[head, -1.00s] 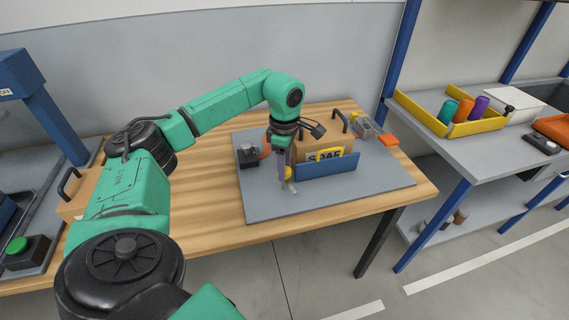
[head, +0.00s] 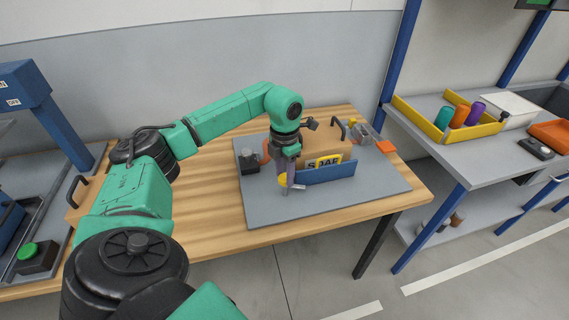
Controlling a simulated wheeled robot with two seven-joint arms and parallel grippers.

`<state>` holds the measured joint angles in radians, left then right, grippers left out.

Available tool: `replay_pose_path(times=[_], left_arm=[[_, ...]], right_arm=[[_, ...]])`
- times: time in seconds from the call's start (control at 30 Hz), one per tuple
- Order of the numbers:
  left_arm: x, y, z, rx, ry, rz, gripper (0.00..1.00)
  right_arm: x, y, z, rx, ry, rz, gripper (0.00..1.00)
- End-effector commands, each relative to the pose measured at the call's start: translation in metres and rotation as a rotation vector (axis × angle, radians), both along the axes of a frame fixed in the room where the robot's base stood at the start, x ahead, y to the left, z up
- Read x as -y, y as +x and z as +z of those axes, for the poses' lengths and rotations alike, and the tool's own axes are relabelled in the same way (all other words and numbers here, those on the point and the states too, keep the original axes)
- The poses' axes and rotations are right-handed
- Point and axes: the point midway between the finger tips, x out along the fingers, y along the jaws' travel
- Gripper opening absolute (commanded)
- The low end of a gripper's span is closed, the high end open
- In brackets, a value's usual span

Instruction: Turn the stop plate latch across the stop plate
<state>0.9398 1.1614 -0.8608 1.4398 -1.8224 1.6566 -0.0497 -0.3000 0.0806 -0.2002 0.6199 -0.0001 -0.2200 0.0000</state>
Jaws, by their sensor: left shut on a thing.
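The blue stop plate (head: 330,173) stands upright in front of a brown box with a yellow-edged label (head: 325,161) on the grey board. My left gripper (head: 287,190) points down at the plate's left end and is shut on the stop plate latch (head: 299,187), a small grey piece with yellow beside it. The fingers hide much of the latch, so its exact angle is hard to tell. My right gripper is out of view.
The grey board (head: 370,190) lies on a wooden table, its front part clear. A dark block with a grey knob (head: 248,160) is left of the gripper. A clear and orange device (head: 375,140) sits behind right. A shelf with a yellow tray (head: 437,132) stands at right.

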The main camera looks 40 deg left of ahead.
Motion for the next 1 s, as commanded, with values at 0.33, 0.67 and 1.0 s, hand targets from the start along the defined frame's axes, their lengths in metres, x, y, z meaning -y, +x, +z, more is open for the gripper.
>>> replay_pose_path(times=[0.33,0.67,1.0], left_arm=[[-0.0006,0.0017,0.0035,0.007,-0.001,0.275,0.0],[-0.0009,0.0021,0.0033,0.009,-0.001,0.407,0.0],[-0.0011,0.0024,0.0033,0.011,-0.002,0.429,0.0]], right_arm=[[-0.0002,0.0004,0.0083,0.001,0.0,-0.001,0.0],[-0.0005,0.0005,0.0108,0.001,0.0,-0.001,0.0],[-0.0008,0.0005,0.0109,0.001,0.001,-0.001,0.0]])
